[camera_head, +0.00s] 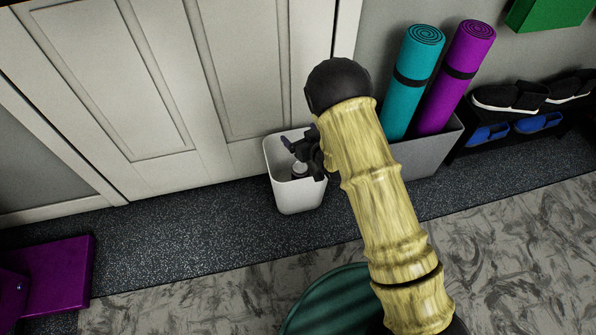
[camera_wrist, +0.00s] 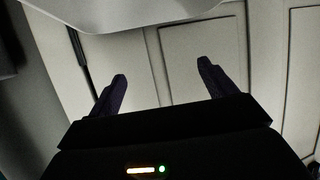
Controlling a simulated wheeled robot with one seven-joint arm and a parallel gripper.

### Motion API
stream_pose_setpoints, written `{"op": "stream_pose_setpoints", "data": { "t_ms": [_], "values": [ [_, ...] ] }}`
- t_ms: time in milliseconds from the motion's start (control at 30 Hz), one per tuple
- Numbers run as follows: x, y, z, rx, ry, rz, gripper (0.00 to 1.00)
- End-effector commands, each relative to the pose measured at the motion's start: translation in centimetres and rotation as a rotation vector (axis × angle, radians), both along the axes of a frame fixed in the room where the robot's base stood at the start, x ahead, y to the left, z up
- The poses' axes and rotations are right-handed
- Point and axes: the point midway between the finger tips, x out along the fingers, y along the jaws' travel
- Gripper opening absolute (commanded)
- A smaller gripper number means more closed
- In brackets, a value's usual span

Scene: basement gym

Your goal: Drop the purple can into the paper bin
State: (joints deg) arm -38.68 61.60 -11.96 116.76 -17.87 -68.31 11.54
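The paper bin (camera_head: 297,197) is a white, open-topped bin standing on the dark speckled floor by the door. My gripper (camera_head: 292,156) is over the bin's opening and reaches in from its right side. In the wrist view my gripper (camera_wrist: 161,72) has its two dark purple fingers spread apart with nothing between them. A pale curved edge, perhaps the bin's, crosses the top of the wrist view.
A white panelled door (camera_head: 180,90) is behind the bin. To the right, a grey box (camera_head: 430,153) holds a teal rolled mat (camera_head: 410,85) and a purple rolled mat (camera_head: 455,80). A shoe rack (camera_head: 510,132) stands farther right.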

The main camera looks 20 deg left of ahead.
Motion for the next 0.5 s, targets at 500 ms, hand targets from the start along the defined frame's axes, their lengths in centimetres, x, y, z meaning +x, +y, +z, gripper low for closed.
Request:
{"op": "stream_pose_setpoints", "data": {
  "t_ms": [500],
  "values": [
    [-1.8, -2.1, 1.5, -0.001, 0.004, -0.005, 0.84]
  ]
}}
